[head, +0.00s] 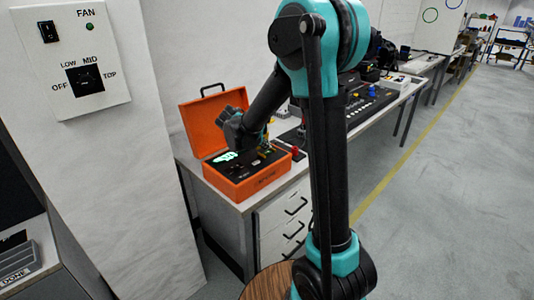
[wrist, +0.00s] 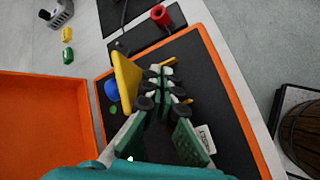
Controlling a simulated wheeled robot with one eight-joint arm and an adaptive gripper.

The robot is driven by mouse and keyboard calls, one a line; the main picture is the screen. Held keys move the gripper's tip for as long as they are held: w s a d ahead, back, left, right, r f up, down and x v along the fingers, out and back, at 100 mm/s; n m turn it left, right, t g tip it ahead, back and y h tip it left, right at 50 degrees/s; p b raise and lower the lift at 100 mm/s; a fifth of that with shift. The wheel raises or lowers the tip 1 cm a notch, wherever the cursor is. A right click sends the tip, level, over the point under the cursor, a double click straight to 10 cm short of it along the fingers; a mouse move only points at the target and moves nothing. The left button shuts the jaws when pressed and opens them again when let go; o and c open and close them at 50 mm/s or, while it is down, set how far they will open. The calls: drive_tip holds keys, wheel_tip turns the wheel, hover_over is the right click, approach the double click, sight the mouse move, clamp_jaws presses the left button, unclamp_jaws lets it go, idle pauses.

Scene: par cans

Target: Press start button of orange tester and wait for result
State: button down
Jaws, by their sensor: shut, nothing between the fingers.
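The orange tester (head: 262,183) is an open case on the bench, its lid (head: 204,118) raised at the back left. Its black panel shows in the wrist view (wrist: 222,98), with a white label (wrist: 205,136). A pale cyan lit display (head: 225,157) shows on the panel in the head view; its text is unreadable. In the wrist view a blue round button (wrist: 111,90) and a small green spot (wrist: 113,109) lie left of my gripper (wrist: 167,78), beside an upright yellow piece (wrist: 127,76). My gripper is shut and empty over the panel. Whether it touches anything is unclear.
A red knob (wrist: 160,15) on a dark box stands just beyond the case edge. Green and yellow small items (wrist: 67,45) lie on the bench. A black mixer console (head: 365,108) is further along. A wall fan panel (head: 70,55) is at left.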

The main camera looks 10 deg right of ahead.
sight(266, 153)
drive_tip(key=shift+r, duration=0.1)
drive_tip(key=shift+r, duration=2.45)
drive_tip(key=s+d+f+m+y, duration=0.1)
drive_tip(key=s+f+m, duration=0.3)
drive_tip(key=s, duration=0.6)
drive_tip(key=s+d+f+m+g+y, duration=0.1)
drive_tip(key=s+f+m, duration=0.4)
drive_tip(key=s, duration=0.5)
drive_tip(key=s+d+f+m+g+y, duration=0.1)
drive_tip(key=s+f+m+y, duration=0.3)
drive_tip(key=s+m, duration=0.4)
drive_tip(key=shift+s+d+f+y, duration=0.2)
drive_tip(key=shift+s+d+y, duration=0.2)
drive_tip(key=shift+s+d, duration=0.45)
